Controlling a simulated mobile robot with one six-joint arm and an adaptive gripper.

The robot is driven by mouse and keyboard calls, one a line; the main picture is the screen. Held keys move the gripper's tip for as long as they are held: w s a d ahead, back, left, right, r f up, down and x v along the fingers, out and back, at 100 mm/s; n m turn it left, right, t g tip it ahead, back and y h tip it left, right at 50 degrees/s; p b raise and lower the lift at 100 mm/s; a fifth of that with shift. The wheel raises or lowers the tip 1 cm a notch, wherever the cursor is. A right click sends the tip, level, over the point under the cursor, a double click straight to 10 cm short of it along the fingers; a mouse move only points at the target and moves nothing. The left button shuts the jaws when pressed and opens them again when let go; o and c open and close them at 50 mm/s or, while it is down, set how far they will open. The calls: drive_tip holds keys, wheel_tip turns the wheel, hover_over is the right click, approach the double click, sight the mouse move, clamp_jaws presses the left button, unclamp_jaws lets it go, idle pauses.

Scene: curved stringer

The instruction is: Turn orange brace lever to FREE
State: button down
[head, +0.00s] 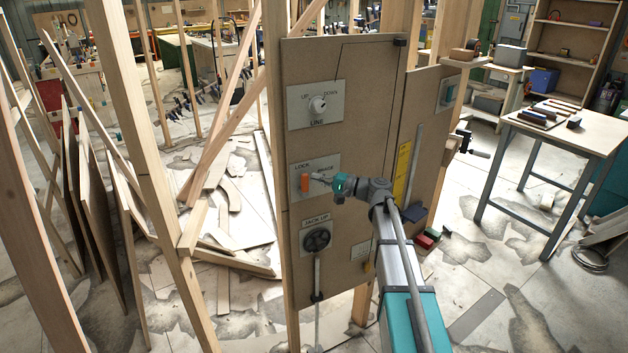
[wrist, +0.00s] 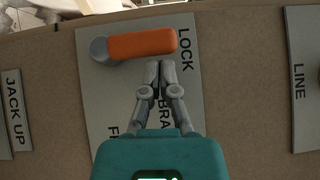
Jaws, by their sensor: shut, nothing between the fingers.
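The orange brace lever (head: 305,182) stands upright on its grey plate (head: 329,163), its tip beside the word LOCK. In the wrist view the lever (wrist: 140,43) runs from a round grey pivot (wrist: 99,49) towards the LOCK lettering. My gripper (head: 316,177) is shut and empty, just right of the lever's upper part. In the wrist view its fingertips (wrist: 163,65) point at the lever's side near its free end; I cannot tell whether they touch. The fingers cover part of the word BRACE, and most of FREE is hidden behind my gripper.
Above on the brown panel (head: 355,80) is the LINE knob (head: 317,104). Below is the JACK UP handwheel (head: 317,238) with a rod under it. A yellow strip (head: 402,172) is on the panel to the right. Timber posts frame the panel.

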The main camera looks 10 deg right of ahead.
drive_tip(key=d, duration=0.1)
drive_tip(key=w+d, duration=0.1)
drive_tip(key=d, duration=0.1)
drive_tip(key=shift+w+d+f, duration=0.1)
drive_tip(key=shift+w+d, duration=0.1)
drive_tip(key=shift+d, duration=0.1)
drive_tip(key=v, duration=1)
drive_tip(key=shift+s+r, duration=0.2)
drive_tip(key=shift+r, duration=0.1)
drive_tip(key=shift+a, duration=0.15)
drive_tip(key=shift+a, duration=0.1)
